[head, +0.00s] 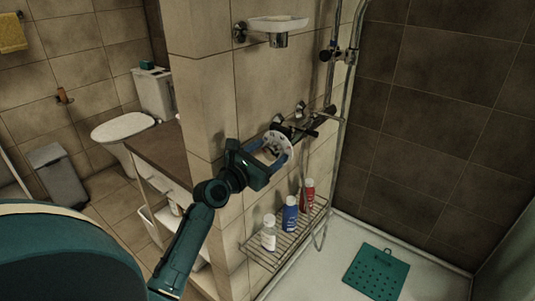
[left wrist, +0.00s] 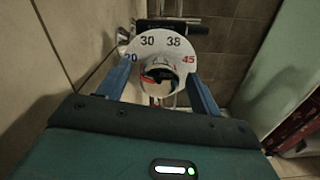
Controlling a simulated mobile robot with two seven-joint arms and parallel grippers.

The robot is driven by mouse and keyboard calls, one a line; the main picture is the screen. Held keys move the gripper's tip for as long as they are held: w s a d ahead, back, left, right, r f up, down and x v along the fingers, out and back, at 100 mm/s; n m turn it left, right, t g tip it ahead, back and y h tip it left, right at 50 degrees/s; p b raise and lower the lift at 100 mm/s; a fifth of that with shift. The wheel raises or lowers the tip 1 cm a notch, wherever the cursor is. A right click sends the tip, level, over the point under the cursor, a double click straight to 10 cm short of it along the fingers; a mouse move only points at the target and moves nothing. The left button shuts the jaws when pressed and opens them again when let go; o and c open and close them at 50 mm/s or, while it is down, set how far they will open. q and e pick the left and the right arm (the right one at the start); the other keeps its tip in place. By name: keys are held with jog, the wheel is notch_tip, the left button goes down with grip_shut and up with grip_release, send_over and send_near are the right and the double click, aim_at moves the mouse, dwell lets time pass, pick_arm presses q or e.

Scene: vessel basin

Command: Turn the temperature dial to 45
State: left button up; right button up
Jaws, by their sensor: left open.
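The temperature dial (left wrist: 161,48) is a white round plate marked 20, 30, 38 and a red 45 around a central knob (left wrist: 157,72). In the left wrist view, 30 and 38 are at the top and 45 is at the right. Where the knob points is too small to tell. My left gripper (left wrist: 161,80) is open, with one blue finger on each side of the knob, in front of the plate; contact cannot be told. In the head view my left gripper (head: 272,152) is at the dial (head: 280,140) on the shower mixer. My right gripper is not in view.
A wire shelf (head: 262,257) holding white, blue and red bottles is below the dial. A soap dish (head: 278,23) is above, and a shower pipe (head: 345,90) runs up beside the mixer. A green mat (head: 378,273) lies on the shower floor.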

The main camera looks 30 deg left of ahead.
pick_arm(q)
jog(key=shift+c, duration=0.6)
jog(key=c, duration=0.9)
